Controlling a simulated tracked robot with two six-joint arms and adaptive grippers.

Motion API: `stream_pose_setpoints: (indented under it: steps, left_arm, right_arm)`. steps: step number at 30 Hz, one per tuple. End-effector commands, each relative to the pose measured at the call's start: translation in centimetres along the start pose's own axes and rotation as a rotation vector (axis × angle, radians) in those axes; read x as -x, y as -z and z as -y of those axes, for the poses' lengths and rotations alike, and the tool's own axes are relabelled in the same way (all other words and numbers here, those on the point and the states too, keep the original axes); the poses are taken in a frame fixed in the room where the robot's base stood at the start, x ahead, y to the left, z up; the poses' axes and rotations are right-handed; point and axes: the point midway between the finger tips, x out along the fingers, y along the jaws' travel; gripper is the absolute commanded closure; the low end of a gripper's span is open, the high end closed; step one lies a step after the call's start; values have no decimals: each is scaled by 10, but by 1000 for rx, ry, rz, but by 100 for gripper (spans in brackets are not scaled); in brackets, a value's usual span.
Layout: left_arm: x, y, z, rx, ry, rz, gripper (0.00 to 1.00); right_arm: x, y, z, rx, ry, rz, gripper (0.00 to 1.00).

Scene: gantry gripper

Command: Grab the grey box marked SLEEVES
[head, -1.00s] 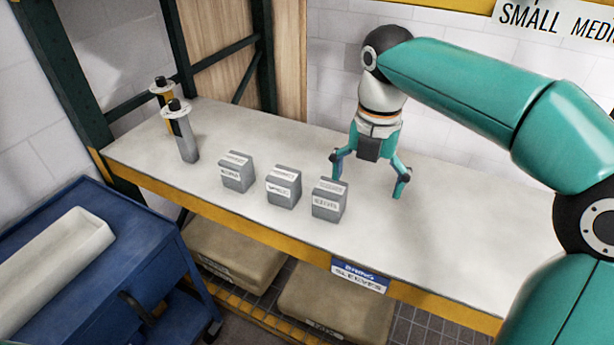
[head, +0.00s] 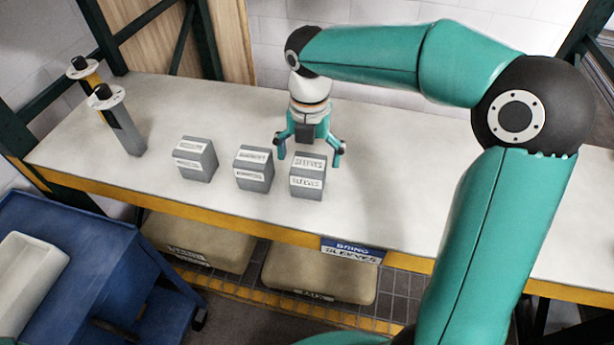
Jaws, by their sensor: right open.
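The grey box marked SLEEVES (head: 307,177) stands on the white bench top near its front edge, the rightmost of three similar grey boxes. Its label reads SLEEVES on the top and front faces. My right gripper (head: 309,160) points down with its fingers spread, just behind and above this box, one finger towards each side of it. I cannot tell whether the fingers touch the box. The middle grey box (head: 254,169) and the left grey box (head: 195,160) stand to its left; their labels are too small to read surely. My left gripper is not in view.
Two upright tools (head: 119,120) with black knobs stand at the bench's left end. A blue cart (head: 75,260) with a pale tray (head: 30,270) is at the lower left. A sign (head: 351,250) reading BRING SLEEVES hangs on the bench's front edge. The bench right of the boxes is clear.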

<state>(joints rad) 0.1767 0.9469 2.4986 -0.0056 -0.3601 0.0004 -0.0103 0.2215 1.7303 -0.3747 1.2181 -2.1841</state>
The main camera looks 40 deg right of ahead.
Motion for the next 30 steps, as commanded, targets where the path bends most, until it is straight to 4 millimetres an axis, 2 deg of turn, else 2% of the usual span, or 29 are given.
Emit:
stream_pose_setpoints:
  steps: [3,8,18,26,27,30]
  left_arm:
    - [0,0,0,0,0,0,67]
    - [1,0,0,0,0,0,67]
    - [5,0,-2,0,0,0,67]
    - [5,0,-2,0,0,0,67]
    - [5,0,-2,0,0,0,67]
    - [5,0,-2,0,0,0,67]
  right_arm:
    - [-12,0,1,-2,0,-1,0]
    - [-19,0,1,-3,0,-1,0]
    - [-62,2,1,-5,2,-3,0]
    - [-66,2,1,-6,-1,0,0]
    - [-66,2,1,-6,-1,0,2]
    - [-66,2,1,-6,-1,0,18]
